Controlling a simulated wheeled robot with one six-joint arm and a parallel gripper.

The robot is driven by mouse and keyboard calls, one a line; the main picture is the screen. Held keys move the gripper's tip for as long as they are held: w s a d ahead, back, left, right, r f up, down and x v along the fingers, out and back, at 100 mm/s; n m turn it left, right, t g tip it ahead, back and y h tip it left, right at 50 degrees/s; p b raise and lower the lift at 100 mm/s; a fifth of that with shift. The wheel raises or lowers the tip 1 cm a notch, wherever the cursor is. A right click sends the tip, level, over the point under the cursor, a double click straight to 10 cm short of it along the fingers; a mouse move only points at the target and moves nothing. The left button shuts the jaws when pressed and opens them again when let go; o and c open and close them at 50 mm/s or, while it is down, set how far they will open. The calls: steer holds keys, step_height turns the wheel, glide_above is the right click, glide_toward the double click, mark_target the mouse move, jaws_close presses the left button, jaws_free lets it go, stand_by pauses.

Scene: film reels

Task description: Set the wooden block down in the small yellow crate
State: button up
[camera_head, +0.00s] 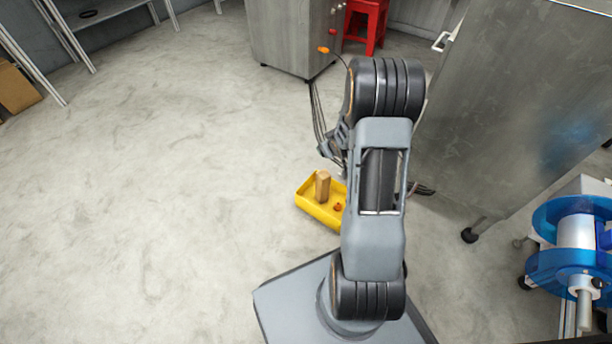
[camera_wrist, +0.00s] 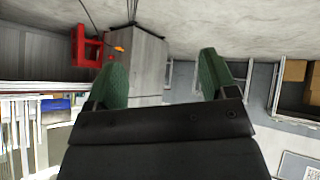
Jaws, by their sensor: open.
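The small yellow crate (camera_head: 306,206) sits on the floor in the head view, partly hidden behind my arm. The wooden block (camera_head: 323,186) stands upright inside the crate, towards its left part. A small orange-red thing (camera_head: 337,207) lies in the crate to the right of the block. My gripper (camera_wrist: 164,80) shows in the wrist view with its two green fingers wide apart and nothing between them. In the head view the gripper is mostly hidden by my arm. The crate and block do not show in the wrist view.
A grey metal cabinet (camera_head: 290,35) and a red stool (camera_head: 367,22) stand at the back. A large metal cabinet (camera_head: 505,110) stands on the right, with a blue reel (camera_head: 563,267) in front of it. The floor (camera_head: 150,190) on the left is clear.

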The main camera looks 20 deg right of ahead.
steer(key=s+a+r+m+g, duration=0.1)
steer(key=s+a+r, duration=0.2)
steer(key=a+r, duration=0.25)
steer(key=s+a+r+g, duration=0.1)
steer(key=s+a+r, duration=0.3)
steer(key=r, duration=0.2)
steer(key=s+a+r+g+y, duration=0.2)
steer(key=s+a+r, duration=0.4)
steer(key=s+a, duration=0.4)
steer(key=s+g, duration=0.1)
steer(key=s, duration=0.2)
steer(key=shift+s+r+g, duration=0.2)
steer(key=shift+s+g, duration=0.1)
steer(key=shift+s, duration=0.1)
steer(key=w+r+n+t+p, duration=0.1)
steer(key=w+r+p, duration=0.1)
steer(key=r+p, duration=1.2)
steer(key=w+r+t+p, duration=0.2)
steer(key=w+r+p, duration=0.1)
steer(key=r+p, duration=1.1)
steer(key=s+r+g+p, duration=0.1)
steer(key=s+r+p, duration=0.1)
steer(key=r+p, duration=0.1)
steer(key=s+r+m+p, duration=0.1)
steer(key=s+r+p, duration=0.1)
steer(key=r+p, duration=0.2)
step_height(320, 180, up, 2)
steer(key=shift+s+r+g, duration=0.25)
steer(key=shift+s+g, duration=0.1)
steer(key=shift+g, duration=0.05)
